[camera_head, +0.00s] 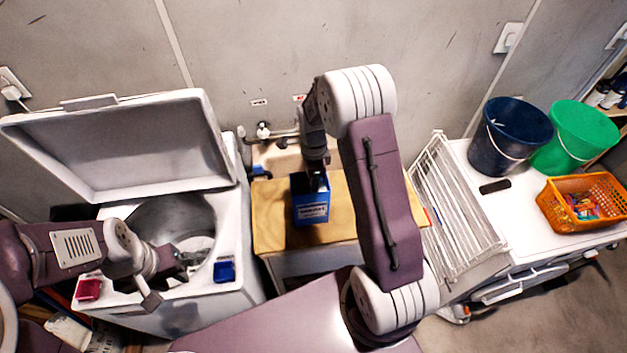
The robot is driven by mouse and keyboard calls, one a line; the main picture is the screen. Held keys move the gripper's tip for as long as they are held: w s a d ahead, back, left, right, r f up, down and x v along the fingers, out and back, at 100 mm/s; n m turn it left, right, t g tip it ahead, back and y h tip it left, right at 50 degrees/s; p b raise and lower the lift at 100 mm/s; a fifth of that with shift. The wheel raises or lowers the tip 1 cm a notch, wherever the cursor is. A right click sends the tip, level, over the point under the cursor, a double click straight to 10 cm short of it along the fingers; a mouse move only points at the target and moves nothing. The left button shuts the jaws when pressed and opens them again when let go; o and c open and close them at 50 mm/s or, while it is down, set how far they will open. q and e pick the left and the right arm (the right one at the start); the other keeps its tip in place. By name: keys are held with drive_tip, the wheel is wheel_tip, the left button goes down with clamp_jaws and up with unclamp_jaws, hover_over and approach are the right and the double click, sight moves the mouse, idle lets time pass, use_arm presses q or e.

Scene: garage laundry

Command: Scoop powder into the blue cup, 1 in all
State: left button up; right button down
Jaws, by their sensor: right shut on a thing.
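The blue cup (224,271) stands on the front right corner of the washer top. A blue powder box (311,208) stands upright on the tan-topped stand. My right gripper (318,182) points down at the open top of this box. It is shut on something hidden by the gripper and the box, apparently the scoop. The powder inside cannot be made out. My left gripper (190,259) is over the front of the washer opening, left of the blue cup and apart from it. Its fingers are too small and dark to tell whether they are open.
The washer lid (120,148) is raised, with a red cup (88,289) at the front left corner. A white wire rack (455,205) stands right of the stand. Farther right are a dark blue bucket (508,135), a green bucket (578,137) and an orange basket (582,203).

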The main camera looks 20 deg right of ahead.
drive_tip(key=shift+w+f, duration=0.1)
drive_tip(key=shift+f, duration=0.25)
drive_tip(key=shift+f, duration=0.1)
drive_tip(key=shift+f+b, duration=0.65)
drive_tip(key=shift+f, duration=0.05)
drive_tip(key=shift+r, duration=0.1)
idle(0.6)
wheel_tip(320, 180, up, 14)
drive_tip(key=p, duration=1.2)
